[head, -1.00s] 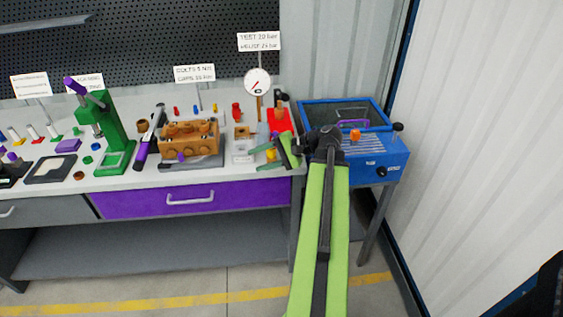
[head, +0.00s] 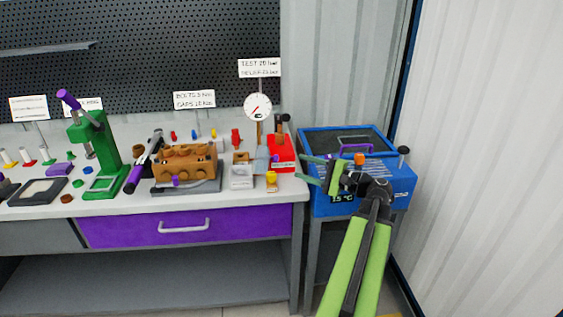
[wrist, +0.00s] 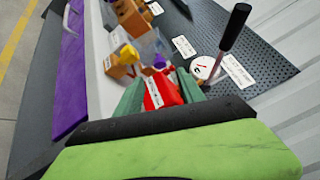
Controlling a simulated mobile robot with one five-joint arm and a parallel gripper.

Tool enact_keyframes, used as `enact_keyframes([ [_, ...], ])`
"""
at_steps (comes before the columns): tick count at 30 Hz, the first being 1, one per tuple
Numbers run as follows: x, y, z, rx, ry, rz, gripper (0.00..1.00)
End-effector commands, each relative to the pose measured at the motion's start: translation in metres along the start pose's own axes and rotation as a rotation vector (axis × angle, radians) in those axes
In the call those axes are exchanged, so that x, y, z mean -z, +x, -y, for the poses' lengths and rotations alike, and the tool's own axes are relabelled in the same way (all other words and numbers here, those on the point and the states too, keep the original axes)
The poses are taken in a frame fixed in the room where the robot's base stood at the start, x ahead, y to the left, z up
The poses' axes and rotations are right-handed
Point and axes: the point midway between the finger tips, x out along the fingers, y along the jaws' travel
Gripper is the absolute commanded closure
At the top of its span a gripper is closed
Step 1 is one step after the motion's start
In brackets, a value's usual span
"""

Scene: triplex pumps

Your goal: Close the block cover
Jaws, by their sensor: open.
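The bronze-brown pump block (head: 184,160) sits on a grey base on the bench. A clear bluish panel (head: 262,158) stands upright beside small blocks to its right; it looks like an open cover, but I cannot tell for sure that it is the block cover. The clear panel also shows in the wrist view (wrist: 150,44). My gripper (head: 303,168) is open and empty at the bench's right end, its green fingers pointing left. In the wrist view my gripper (wrist: 158,80) has the red box (wrist: 164,92) showing between and beyond its fingers.
The red box (head: 282,153) with a dark lever and the round gauge (head: 258,107) stand near the clear panel. A yellow-topped piece (head: 271,181) is at the front edge. The blue tank (head: 325,200) is under my arm. A green press (head: 95,155) stands left.

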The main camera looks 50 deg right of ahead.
Motion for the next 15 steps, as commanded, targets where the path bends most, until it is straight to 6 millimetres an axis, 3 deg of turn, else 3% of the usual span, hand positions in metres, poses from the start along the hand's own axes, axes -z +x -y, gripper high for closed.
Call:
enact_keyframes([
  [3,0.000,0.032,0.000,-0.002,0.000,0.003,0.54],
  [7,0.000,0.059,0.000,-0.002,0.000,0.003,0.54],
  [15,0.001,0.085,0.000,0.000,0.000,-0.001,0.54],
])
